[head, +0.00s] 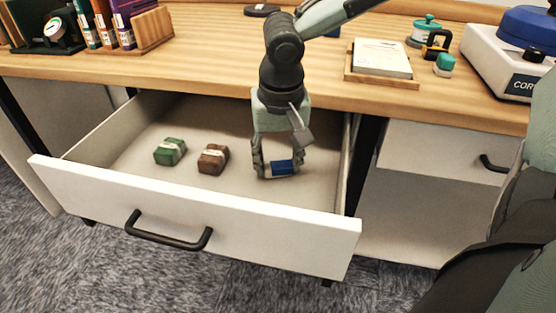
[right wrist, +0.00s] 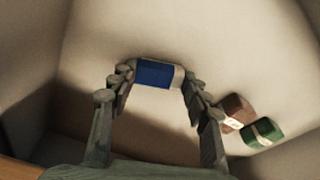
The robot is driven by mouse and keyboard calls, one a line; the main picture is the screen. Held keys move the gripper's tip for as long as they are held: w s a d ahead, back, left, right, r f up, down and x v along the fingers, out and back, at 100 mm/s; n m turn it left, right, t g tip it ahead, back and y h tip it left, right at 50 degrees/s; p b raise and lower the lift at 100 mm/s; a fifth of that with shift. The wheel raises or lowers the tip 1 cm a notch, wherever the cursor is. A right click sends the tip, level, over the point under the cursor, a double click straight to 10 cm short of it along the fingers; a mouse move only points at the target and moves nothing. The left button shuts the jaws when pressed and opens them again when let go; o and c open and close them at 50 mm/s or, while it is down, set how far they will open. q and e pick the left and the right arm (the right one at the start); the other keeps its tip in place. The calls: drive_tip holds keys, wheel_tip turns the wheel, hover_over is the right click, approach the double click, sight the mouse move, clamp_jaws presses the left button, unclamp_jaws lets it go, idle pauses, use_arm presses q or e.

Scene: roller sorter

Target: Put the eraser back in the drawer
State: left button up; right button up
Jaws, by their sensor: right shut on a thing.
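The eraser (head: 281,168), blue with a white end, is inside the open drawer (head: 215,205), toward its right side. My right gripper (head: 278,170) reaches down into the drawer and is shut on the eraser. In the right wrist view the eraser (right wrist: 155,73) lies between the tips of my right gripper (right wrist: 157,78). It is at or just above the drawer floor; I cannot tell whether it touches. My left gripper is not in view.
A green banded block (head: 169,152) and a brown banded block (head: 213,159) lie in the drawer left of the eraser. A notepad tray (head: 383,78) sits on the desk (head: 200,58) above. A closed drawer (head: 435,156) is at the right. The drawer's front left floor is clear.

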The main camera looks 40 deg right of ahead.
sight(279, 182)
drive_tip(key=shift+f, duration=0.1)
drive_tip(key=o, duration=0.7)
drive_tip(key=shift+c, duration=0.2)
drive_tip(key=o, duration=0.5)
drive_tip(key=shift+c, duration=0.2)
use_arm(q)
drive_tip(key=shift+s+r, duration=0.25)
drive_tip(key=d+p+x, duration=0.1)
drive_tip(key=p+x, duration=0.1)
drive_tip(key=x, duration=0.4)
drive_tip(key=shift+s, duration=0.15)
use_arm(e)
wheel_tip(279, 182, up, 12)
drive_tip(key=s, duration=0.1)
drive_tip(key=shift+s+a, duration=0.3)
drive_tip(key=shift+a, duration=0.15)
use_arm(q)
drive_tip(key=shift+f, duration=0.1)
